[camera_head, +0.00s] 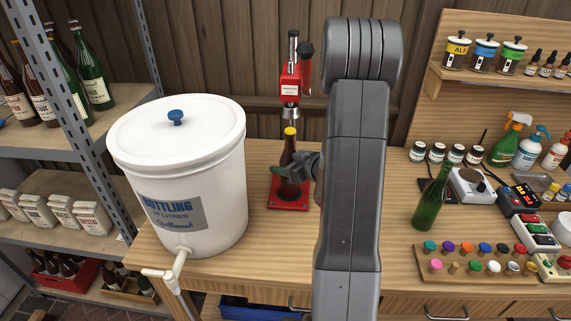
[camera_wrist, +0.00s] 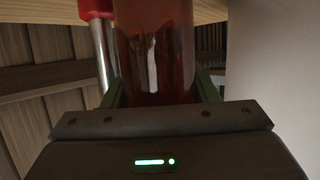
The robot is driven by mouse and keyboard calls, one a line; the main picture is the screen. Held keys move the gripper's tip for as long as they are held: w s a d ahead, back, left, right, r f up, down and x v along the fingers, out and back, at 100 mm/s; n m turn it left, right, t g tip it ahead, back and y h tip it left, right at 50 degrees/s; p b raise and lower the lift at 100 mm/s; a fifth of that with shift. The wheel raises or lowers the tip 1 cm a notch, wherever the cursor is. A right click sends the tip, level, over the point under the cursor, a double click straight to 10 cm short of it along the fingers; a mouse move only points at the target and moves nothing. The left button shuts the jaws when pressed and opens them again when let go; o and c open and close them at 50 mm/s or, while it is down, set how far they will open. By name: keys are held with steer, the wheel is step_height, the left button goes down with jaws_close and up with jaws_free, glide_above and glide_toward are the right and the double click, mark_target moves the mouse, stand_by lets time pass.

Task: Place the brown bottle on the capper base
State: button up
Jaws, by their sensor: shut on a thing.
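The brown bottle (camera_head: 289,149) has a yellow cap and stands upright under the head of the red bottle capper (camera_head: 290,85). My gripper (camera_head: 288,172) is shut on the bottle's body, reaching in from the right. The bottle's lower end shows just below my fingers, over the red capper base (camera_head: 289,205); I cannot tell whether it touches. In the wrist view the bottle (camera_wrist: 155,50) fills the space between my green fingers, with the capper's metal post (camera_wrist: 104,55) close on its left. The bottle's cap and bottom are outside that view.
A white bottling bucket (camera_head: 185,160) stands left of the capper. A green bottle (camera_head: 431,200) stands right of my arm, with a rack of coloured caps (camera_head: 470,262) in front of it. My arm hides the bench right of the capper. The bench in front of the base is clear.

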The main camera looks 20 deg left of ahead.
steer(key=o, duration=1.1)
steer(key=shift+f, duration=0.1)
steer(key=shift+r, duration=0.25)
steer(key=v, duration=1.2)
steer(key=shift+f, duration=0.1)
